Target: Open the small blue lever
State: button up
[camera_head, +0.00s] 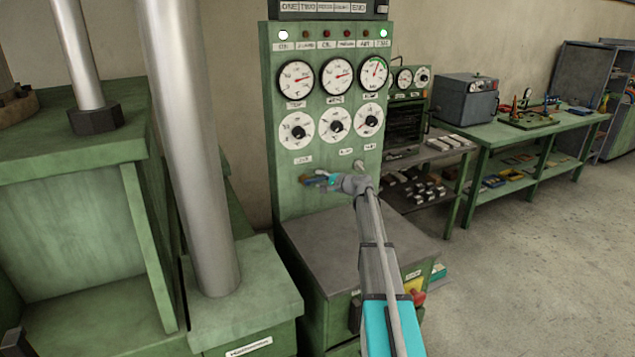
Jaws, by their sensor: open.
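A green control panel (325,235) stands upright in the middle of the camera_head view, with round gauges and dials on its upper part. My arm reaches up from the bottom right, and my gripper (318,181) is in front of the lower panel, below the dials. The gripper is open. A small blue patch shows at its fingers, but it is too small to tell whether this is the blue lever or part of the gripper. I cannot tell whether the gripper touches the panel. A grey knob or handle (360,163) shows just above the wrist.
A grey-topped cabinet (310,250) juts out below the panel, with a red button (418,297) on its right front. A thick metal column (195,150) and green machine stand at left. A green workbench (540,128) is at right; the floor there is clear.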

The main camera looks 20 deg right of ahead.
grip_shut()
dwell(0.3)
